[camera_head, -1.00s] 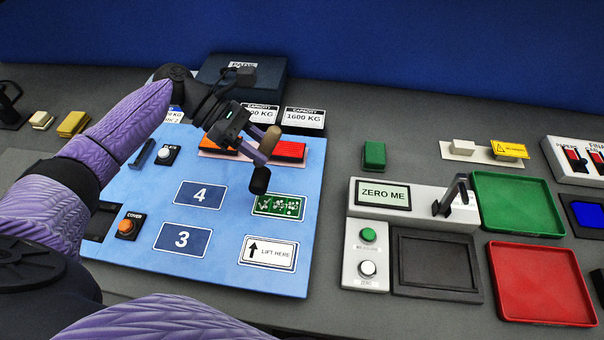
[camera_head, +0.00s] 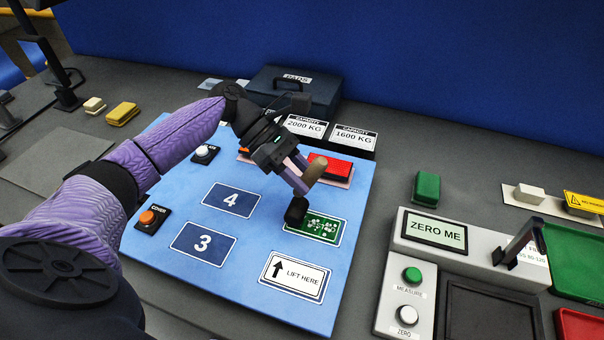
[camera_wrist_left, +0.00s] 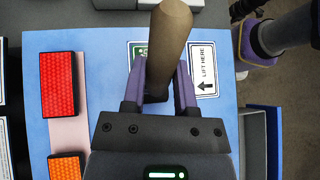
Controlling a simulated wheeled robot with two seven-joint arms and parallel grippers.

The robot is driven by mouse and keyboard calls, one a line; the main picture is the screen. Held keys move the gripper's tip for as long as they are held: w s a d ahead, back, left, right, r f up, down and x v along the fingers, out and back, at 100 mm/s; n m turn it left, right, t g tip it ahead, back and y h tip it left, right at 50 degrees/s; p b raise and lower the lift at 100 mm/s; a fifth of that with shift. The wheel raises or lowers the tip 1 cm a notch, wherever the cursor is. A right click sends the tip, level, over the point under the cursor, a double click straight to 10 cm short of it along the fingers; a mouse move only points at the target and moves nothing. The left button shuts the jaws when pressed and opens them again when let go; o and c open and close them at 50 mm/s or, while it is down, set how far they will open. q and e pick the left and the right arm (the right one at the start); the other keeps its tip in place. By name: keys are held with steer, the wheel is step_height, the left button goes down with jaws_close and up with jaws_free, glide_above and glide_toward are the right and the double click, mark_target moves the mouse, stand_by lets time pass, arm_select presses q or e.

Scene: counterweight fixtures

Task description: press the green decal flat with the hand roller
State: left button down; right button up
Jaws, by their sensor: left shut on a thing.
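The green decal (camera_head: 322,229), with white marks and a pale border, lies on the light blue panel (camera_head: 250,272). My left gripper (camera_head: 301,180) is shut on the hand roller, whose tan wooden handle (camera_head: 316,168) points up. The black roller head (camera_head: 296,211) is at the decal's left end and covers part of it; I cannot tell whether it touches. In the left wrist view the handle (camera_wrist_left: 166,40) stands between the purple fingers and hides most of the decal (camera_wrist_left: 137,52). My right gripper is not in view.
A "LIFT HERE" card (camera_head: 296,275) lies in front of the decal. A red block (camera_head: 327,167) is behind the roller, with capacity plates (camera_head: 354,137) beyond. A cover button (camera_head: 148,217) is at left. The "ZERO ME" unit (camera_head: 435,233) stands to the right.

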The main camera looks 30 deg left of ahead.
arm_select(q)
steer(key=shift+f, duration=0.6)
stand_by(1.1)
steer(key=shift+r+p, duration=0.6)
steer(key=shift+p, duration=0.4)
steer(key=shift+w+d+r+p, duration=0.15)
steer(key=shift+w+d+p, duration=0.05)
steer(key=shift+d+p, duration=0.8)
steer(key=shift+w+d+f+p, duration=0.2)
steer(key=shift+d+p, duration=0.35)
steer(key=shift+d, duration=0.15)
steer(key=shift+f, duration=0.55)
